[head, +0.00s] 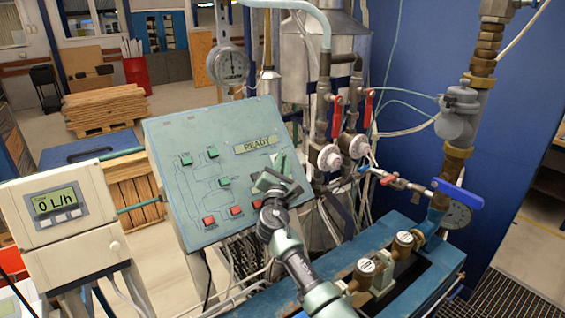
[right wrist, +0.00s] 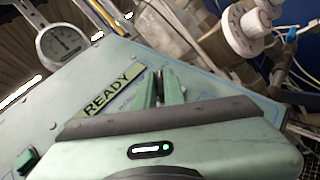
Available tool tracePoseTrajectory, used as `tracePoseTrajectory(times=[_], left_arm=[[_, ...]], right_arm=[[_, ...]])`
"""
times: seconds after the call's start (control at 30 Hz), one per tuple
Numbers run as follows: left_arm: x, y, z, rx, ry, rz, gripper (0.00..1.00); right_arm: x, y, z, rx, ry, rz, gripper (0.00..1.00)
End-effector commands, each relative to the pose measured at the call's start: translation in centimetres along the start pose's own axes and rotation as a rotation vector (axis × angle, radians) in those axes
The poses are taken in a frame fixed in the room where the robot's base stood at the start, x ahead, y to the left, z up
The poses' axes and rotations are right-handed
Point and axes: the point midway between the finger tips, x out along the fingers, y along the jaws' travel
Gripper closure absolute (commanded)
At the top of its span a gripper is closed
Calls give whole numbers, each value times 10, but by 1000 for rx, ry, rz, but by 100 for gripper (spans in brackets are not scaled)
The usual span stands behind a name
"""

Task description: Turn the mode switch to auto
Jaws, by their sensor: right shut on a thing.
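The mode switch sits on the right part of the sloped green control panel (head: 165,150), below the display that reads READY (head: 255,145). My right gripper (head: 272,178) is at the switch and shut on it. In the right wrist view the gripper's fingers (right wrist: 164,88) come together just beside the READY display (right wrist: 112,90). The gripper body hides most of the switch, so I cannot tell its setting. My left gripper is not in view.
The panel has green buttons (head: 186,159) and red buttons (head: 209,220). A flow display reading 0 L/h (head: 57,205) stands at the left. Pipes with red-handled valves (head: 337,117) and a blue valve handle (head: 458,193) stand close at the right. A round gauge (head: 230,65) is behind the panel.

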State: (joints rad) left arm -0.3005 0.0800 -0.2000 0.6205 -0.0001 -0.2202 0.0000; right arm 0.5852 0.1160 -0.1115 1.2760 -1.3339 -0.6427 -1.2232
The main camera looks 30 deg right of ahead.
Motion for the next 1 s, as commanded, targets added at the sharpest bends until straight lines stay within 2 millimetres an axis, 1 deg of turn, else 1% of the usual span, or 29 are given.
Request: tracePoseTrajectory(times=[0.27, 0.3, 0.33, 0.37, 0.63, 0.73, 0.87, 1.0], left_arm=[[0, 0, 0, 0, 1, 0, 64], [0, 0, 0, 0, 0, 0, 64], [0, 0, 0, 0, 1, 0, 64], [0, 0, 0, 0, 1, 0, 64], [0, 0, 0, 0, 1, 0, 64], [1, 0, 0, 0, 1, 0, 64], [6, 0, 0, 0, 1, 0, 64], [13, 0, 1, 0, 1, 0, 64]], right_arm=[[0, 0, 1, 2, -2, -2, 100], [0, 0, 1, 2, -2, -2, 82], [0, 0, 1, 2, -2, -2, 73], [0, 0, 1, 2, -2, -2, 68], [0, 0, 1, 1, -1, -1, 68], [-3, 0, 0, 1, -1, 0, 68], [-17, -1, -2, 2, -1, 0, 68], [-40, -2, -2, 3, -1, 1, 68]])
